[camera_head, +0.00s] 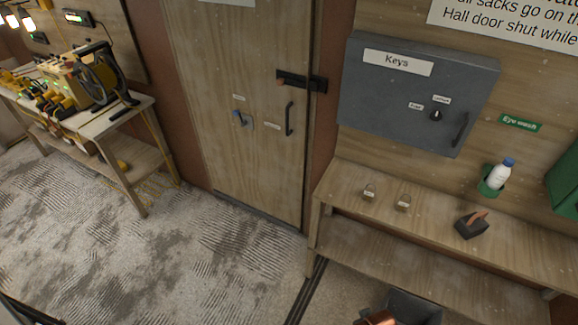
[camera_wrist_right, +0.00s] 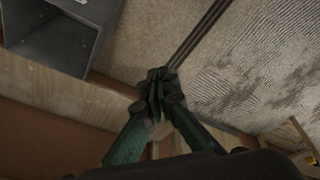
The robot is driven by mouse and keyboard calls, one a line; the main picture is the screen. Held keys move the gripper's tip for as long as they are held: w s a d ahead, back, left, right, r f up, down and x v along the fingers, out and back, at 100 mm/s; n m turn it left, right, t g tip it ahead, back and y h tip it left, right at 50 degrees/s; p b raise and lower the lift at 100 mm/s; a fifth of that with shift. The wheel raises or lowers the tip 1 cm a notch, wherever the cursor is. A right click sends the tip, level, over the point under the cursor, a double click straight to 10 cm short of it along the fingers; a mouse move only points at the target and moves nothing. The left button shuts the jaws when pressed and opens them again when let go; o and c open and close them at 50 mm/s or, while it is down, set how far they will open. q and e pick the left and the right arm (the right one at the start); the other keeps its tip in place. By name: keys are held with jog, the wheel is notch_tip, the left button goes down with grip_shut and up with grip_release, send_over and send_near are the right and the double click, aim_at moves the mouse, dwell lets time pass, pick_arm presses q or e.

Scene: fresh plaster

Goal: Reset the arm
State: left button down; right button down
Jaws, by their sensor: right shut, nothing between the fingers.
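My right gripper (camera_wrist_right: 160,88) shows in the right wrist view. Its dark fingertips meet and hold nothing. It points down over the speckled floor, beside a pale wooden edge and a grey open bin (camera_wrist_right: 62,48). The right gripper cannot be made out in the head view. My left gripper is in neither view.
A grey key cabinet (camera_head: 380,95) hangs above. A closed wooden door (camera_head: 240,70) stands mid-view. Patterned floor (camera_head: 150,260) is open at left.

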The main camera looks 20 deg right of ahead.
jog(key=s+a+f+g, duration=0.1)
jog(key=s+f, duration=0.2)
jog(key=f, duration=0.7)
jog(key=s+f, duration=0.2)
jog(key=f, duration=0.9)
jog(key=s+f+n+g, duration=0.1)
jog(key=s+f, duration=1.3)
jog(key=s, duration=0.4)
jog(key=shift+s+f, duration=0.15)
jog(key=shift+f, duration=0.1)
